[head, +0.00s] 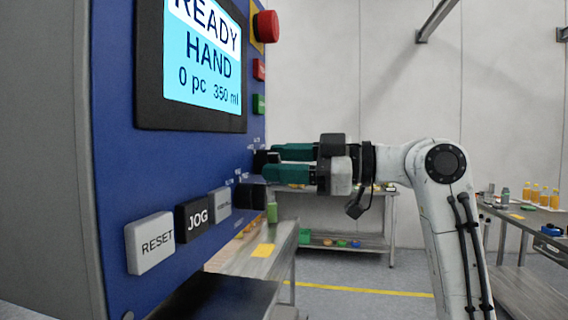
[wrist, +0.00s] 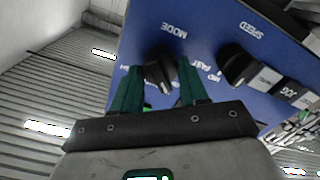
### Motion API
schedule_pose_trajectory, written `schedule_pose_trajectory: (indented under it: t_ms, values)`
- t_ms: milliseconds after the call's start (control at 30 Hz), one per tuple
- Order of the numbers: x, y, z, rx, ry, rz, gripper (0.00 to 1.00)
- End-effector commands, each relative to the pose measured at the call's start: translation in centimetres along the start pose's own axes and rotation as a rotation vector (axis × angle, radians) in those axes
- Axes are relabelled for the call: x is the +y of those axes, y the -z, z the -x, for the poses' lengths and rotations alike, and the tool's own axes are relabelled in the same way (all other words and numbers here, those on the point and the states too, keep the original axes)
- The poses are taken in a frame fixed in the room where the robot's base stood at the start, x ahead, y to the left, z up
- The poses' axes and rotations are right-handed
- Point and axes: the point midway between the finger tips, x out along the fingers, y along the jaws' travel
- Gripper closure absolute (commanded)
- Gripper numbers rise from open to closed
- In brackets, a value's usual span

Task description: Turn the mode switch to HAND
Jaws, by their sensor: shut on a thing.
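The mode switch is a black knob (wrist: 160,68) under the label MODE in the wrist view, its pointer tilted. My gripper (wrist: 160,86) has its green fingers on either side of this knob and is shut on it. In the head view my gripper (head: 272,161) reaches the panel from the right, and the mode switch (head: 259,160) is partly hidden at its fingertips. The screen (head: 203,58) reads READY, HAND, 0 pc and 350 ml. The position labels around the knob are partly covered by the fingers.
The speed knob (wrist: 237,65) sits close beside the mode switch. The JOG button (head: 195,217) and RESET button (head: 150,243) are lower on the blue panel. A red mushroom button (head: 266,27) juts out at the top. A steel table (head: 262,252) stands below the panel.

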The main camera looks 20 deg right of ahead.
Motion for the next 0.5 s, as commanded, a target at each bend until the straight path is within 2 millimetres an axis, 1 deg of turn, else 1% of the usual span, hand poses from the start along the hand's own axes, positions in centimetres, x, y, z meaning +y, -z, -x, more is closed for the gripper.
schedule_pose_trajectory:
  t_ms: [33,267,500]
  values:
    - [0.02,-0.04,0.05,-0.002,-0.001,0.002,0.54]
    - [0.00,-0.02,0.02,-0.001,-0.001,0.001,0.32]
    - [0.00,-0.02,0.06,0.000,-0.001,0.000,0.31]
